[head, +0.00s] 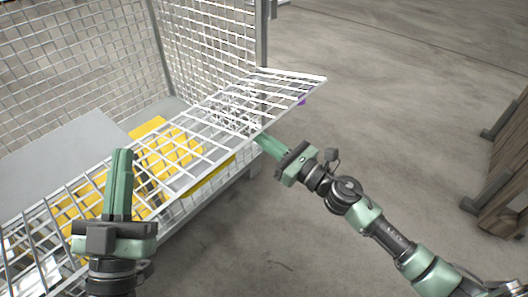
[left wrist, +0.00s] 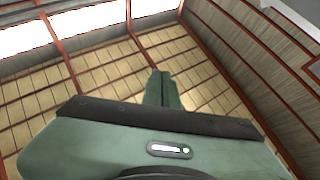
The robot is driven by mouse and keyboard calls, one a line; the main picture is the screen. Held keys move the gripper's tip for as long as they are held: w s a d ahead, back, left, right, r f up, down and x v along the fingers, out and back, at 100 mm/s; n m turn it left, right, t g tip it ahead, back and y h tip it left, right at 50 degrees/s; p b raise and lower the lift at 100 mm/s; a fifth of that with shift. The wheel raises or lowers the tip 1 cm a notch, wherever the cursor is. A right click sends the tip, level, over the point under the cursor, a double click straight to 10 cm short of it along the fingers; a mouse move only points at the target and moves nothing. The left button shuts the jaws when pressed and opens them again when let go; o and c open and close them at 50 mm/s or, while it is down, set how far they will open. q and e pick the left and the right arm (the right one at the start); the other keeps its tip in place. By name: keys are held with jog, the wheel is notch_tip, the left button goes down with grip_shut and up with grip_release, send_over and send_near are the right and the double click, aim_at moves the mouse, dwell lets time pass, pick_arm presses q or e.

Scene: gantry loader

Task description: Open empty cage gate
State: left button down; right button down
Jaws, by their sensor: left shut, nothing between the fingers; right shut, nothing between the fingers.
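The wire cage (head: 205,45) stands at the upper left with mesh walls and a grey frame. Its mesh gate (head: 225,120) is folded outward at a tilt, its free corner at the upper right. My right gripper (head: 262,138) is shut and empty at the gate's outer edge; I cannot tell whether it touches. My left gripper (head: 122,155) is shut and empty, pointing up in front of the gate's left part. It also shows in the left wrist view (left wrist: 161,75), against walls and bright windows.
Yellow items (head: 165,140) and a grey panel (head: 65,150) show behind the mesh. A small purple thing (head: 302,100) shows under the gate's far corner. A wooden pallet-like object (head: 510,160) stands at the right edge. The concrete floor between is clear.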

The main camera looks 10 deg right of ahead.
pick_arm(q)
jog(key=shift+w+f+g, duration=0.45)
jog(key=shift+f+g, duration=0.05)
jog(key=shift+f, duration=0.25)
pick_arm(e)
jog(key=shift+r, duration=0.55)
pick_arm(q)
jog(key=shift+r, duration=0.1)
